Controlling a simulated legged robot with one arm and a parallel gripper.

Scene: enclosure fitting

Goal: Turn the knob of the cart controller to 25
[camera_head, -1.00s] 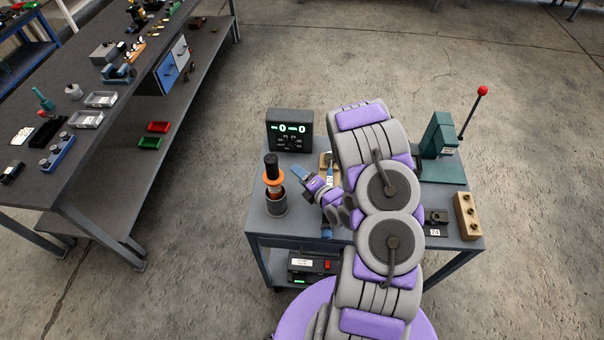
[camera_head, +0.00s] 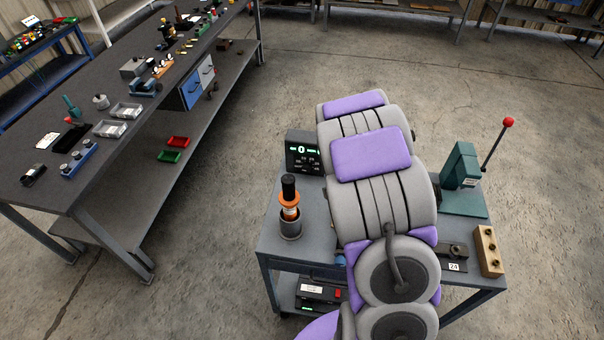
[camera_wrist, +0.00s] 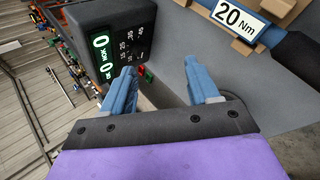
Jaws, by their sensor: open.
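A black box with a lit green display (camera_head: 303,150) stands at the back left of the cart top, partly hidden by my arm. In the wrist view the box (camera_wrist: 88,20) shows zeros on its display and a panel of small numbers, one of which seems to be 25. I cannot make out a knob on it. My gripper (camera_wrist: 160,64) is open and empty, its two blue fingers apart, with the box beyond the left finger. In the head view my arm hides the gripper. A second device with a red switch (camera_head: 322,293) sits on the cart's lower shelf.
An orange and black tool (camera_head: 289,195) stands in a grey cup on the cart (camera_head: 272,240). A tool labelled 20 Nm (camera_wrist: 292,45) lies right in the wrist view. A green lever press (camera_head: 462,175) and wooden block (camera_head: 488,250) stand at the right.

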